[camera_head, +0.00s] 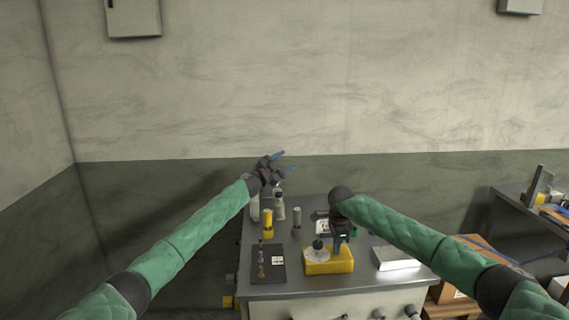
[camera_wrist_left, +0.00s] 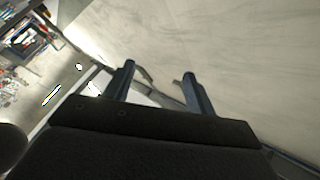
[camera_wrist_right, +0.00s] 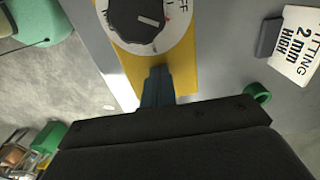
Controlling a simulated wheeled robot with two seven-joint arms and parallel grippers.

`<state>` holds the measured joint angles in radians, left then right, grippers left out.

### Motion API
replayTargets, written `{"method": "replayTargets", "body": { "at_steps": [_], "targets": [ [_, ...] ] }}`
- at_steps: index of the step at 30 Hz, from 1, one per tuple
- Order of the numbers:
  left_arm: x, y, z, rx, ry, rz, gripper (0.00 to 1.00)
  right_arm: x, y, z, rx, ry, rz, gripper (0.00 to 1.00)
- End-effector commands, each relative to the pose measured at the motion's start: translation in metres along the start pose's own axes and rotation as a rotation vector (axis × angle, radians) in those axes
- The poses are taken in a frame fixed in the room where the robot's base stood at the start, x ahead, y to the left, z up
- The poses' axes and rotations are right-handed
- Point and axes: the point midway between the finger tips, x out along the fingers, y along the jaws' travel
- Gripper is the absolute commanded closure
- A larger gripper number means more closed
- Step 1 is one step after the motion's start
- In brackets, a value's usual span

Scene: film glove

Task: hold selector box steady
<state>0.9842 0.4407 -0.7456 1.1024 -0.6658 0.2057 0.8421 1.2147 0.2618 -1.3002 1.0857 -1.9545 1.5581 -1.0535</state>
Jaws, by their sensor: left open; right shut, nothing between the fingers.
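The selector box is a yellow box (camera_head: 328,264) with a white round dial and a black knob (camera_head: 318,244). It stands on the grey table in the middle of the head view. The right wrist view shows its yellow top (camera_wrist_right: 183,75), the dial and the black knob (camera_wrist_right: 140,20). My right gripper (camera_head: 341,246) is shut and empty, pointing down at the box; its fingertips (camera_wrist_right: 157,72) overlap the yellow top. I cannot tell whether they touch it. My left gripper (camera_head: 287,162) is open and empty, raised above the table's far left; its fingers also show in the left wrist view (camera_wrist_left: 158,75).
A black panel (camera_head: 268,264) lies left of the box. A yellow cylinder (camera_head: 268,224) and a grey cylinder (camera_head: 296,221) stand behind. A metal block (camera_head: 397,258) lies to the right. A lettered sign (camera_wrist_right: 298,45) is near my right gripper. A second table stands at far right.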

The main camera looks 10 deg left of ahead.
Motion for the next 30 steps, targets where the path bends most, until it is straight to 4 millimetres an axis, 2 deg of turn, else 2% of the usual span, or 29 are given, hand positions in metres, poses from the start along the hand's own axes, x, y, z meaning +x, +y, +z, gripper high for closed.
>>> {"method": "replayTargets", "body": {
  "at_steps": [1,10,13,16,21,24,27,30],
  "targets": [
    [0.000,0.000,0.001,0.000,-0.001,-0.003,0.45,0.006,0.002,-0.001,0.001,0.002,0.005,1.00],
    [0.000,-0.001,0.000,0.000,-0.002,-0.005,0.45,0.006,0.002,-0.001,0.001,0.002,0.005,1.00],
    [0.003,-0.006,-0.006,0.004,0.004,-0.009,0.45,0.006,0.002,-0.001,0.001,0.002,0.005,1.00],
    [0.005,-0.024,-0.015,0.017,0.012,-0.019,0.45,0.006,0.002,-0.001,0.001,0.002,0.005,1.00],
    [0.000,-0.065,-0.026,0.076,0.008,-0.028,0.45,0.006,0.002,-0.001,0.001,0.002,0.005,1.00],
    [-0.003,-0.074,-0.035,0.129,0.008,-0.003,0.45,0.006,0.002,-0.001,0.001,0.002,0.005,1.00],
    [-0.006,-0.070,-0.050,0.183,0.018,0.038,0.45,0.006,0.002,-0.001,0.001,0.002,0.005,1.00],
    [-0.011,-0.056,-0.067,0.222,0.036,0.092,0.45,0.006,0.002,-0.001,0.001,0.002,0.005,1.00]
  ]
}}
